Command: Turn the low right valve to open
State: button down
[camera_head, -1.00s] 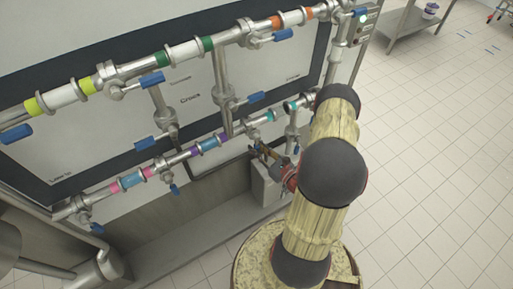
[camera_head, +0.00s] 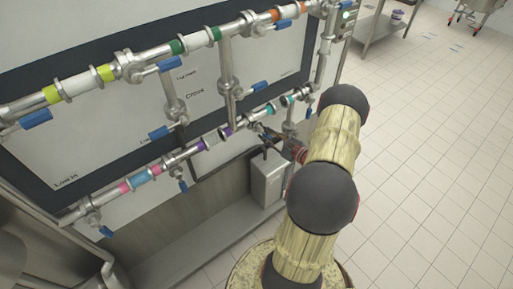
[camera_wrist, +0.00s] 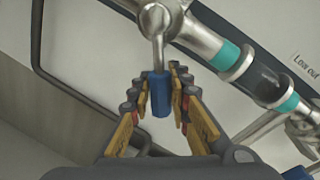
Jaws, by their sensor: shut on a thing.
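The low right valve (camera_wrist: 160,18) shows at the top of the wrist view as a steel body with a stem pointing down the picture to a blue handle (camera_wrist: 160,96). My gripper (camera_wrist: 156,84) has its dark, ridged fingers on both sides of this handle and is shut on it. In the head view my gripper (camera_head: 270,136) is at the right part of the lower pipe (camera_head: 248,124), beyond my arm. The handle and fingers are too small and overlapped there to tell apart.
The upper pipe (camera_head: 200,40) runs above with several blue-handled valves. A grey box (camera_head: 268,182) stands below. A "Low out" label (camera_wrist: 306,66) shows at right. The tiled floor (camera_head: 430,180) is open at right.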

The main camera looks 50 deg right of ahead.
jog(key=n+b, duration=0.1)
jog(key=d+r+n+b, duration=0.1)
jog(key=n, duration=0.1)
jog(key=d+r+n+g+h+b, duration=0.1)
jog(key=b, duration=0.1)
jog(key=shift+s+d+r+n, duration=0.1)
jog(key=shift+s+d+n, duration=0.15)
jog(key=shift+n, duration=0.15)
jog(key=r+n+b, duration=0.1)
jog(key=b, duration=0.1)
jog(key=r+n+h+b, duration=0.1)
jog(key=n+b, duration=0.1)
jog(key=shift+s+d+r, duration=0.1)
jog(key=shift+d, duration=0.2)
jog(key=shift+r+n+h+b, duration=0.3)
jog(key=shift+r+n+b, duration=0.55)
jog(key=shift+b, duration=0.75)
jog(key=c, duration=1.7)
grip_release()
jog(key=shift+o, duration=0.3)
jog(key=shift+s, duration=0.1)
jog(key=v, duration=1.1)
jog(key=shift+s+r, duration=0.3)
jog(key=shift+s, duration=0.05)
jog(key=shift+a, duration=0.1)
